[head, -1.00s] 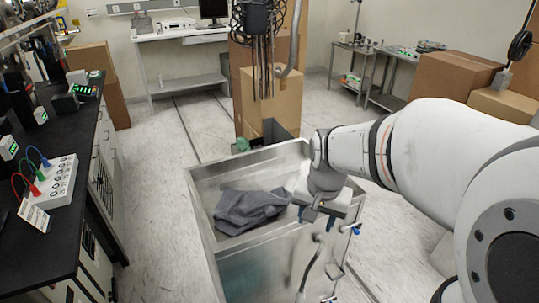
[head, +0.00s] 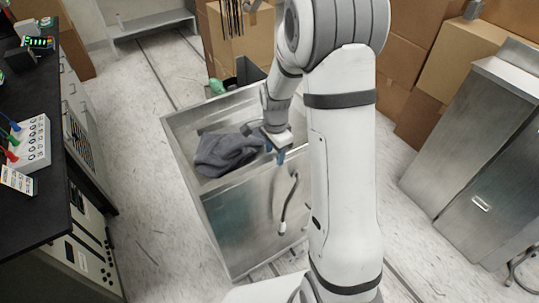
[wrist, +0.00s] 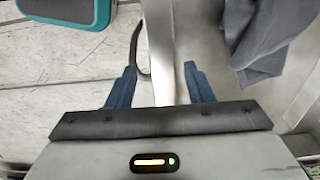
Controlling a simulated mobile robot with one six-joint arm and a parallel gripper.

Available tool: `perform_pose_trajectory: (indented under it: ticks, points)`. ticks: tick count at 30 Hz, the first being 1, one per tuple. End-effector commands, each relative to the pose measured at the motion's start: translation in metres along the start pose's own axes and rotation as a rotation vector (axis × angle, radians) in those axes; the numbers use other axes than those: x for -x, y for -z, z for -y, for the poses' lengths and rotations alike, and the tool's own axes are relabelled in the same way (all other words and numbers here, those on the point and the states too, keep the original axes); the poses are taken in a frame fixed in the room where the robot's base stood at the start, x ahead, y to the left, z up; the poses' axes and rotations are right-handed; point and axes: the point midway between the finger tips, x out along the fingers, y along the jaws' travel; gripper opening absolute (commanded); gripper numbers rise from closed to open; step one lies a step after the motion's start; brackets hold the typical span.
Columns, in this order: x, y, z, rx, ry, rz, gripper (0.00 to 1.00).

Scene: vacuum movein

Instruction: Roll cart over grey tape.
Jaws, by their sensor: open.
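The cart (head: 240,215) is an open-topped steel bin in the middle of the head view, with a crumpled dark grey cloth (head: 228,153) inside. My gripper (head: 275,152) is open at the cart's near rim. In the wrist view, the two blue fingers (wrist: 160,88) stand apart, with the steel rim (wrist: 172,45) between them and the cloth (wrist: 265,35) to the right. I cannot tell whether either finger touches the rim. Thin grey lines that look like tape (head: 160,76) run along the floor behind the cart. My arm hides part of the cart's right side.
A black-topped bench (head: 50,215) with instruments stands at the left. Cardboard boxes (head: 240,45) stand behind the cart. A steel cabinet (head: 470,150) and more boxes (head: 450,55) are at the right. Pale floor (head: 140,150) is open between bench and cart.

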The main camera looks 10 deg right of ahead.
Motion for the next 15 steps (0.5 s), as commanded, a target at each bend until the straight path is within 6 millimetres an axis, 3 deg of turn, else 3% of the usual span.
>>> perform_pose_trajectory:
  ticks: [6, 15]
  points:
    - [-0.018, 0.0, 0.0, 0.0, 0.0, 0.0, 0.47]
    - [-0.02, 0.001, 0.0, 0.0, 0.001, 0.0, 0.45]
